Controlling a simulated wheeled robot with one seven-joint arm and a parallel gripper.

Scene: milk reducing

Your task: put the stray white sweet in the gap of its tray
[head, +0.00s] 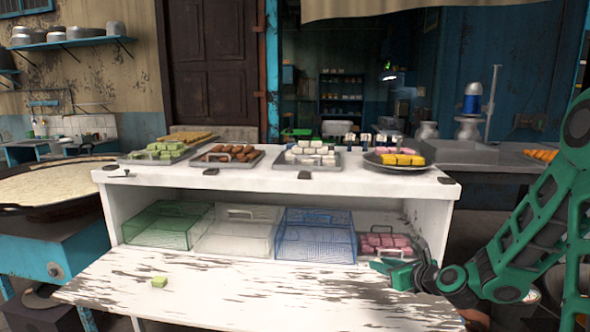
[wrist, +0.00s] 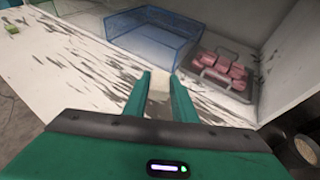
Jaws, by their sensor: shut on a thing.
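My gripper (head: 384,266) is low over the right part of the worn white lower board, in front of the open shelf. In the wrist view its two green fingers (wrist: 160,82) are closed on the white sweet (wrist: 159,92), a pale block between them. The sweet cannot be made out in the head view. The tray of white sweets (head: 308,163) stands on the counter top, above and left of my gripper. It holds several white blocks in rows; its gap is too small to tell.
Trays of green (head: 160,153) and brown sweets (head: 228,155) and a plate of yellow and pink sweets (head: 400,160) flank it. Below stand green, clear and blue wire covers (head: 316,238) and a pink-sweet tray (wrist: 222,75). A green sweet (head: 159,282) lies on the board.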

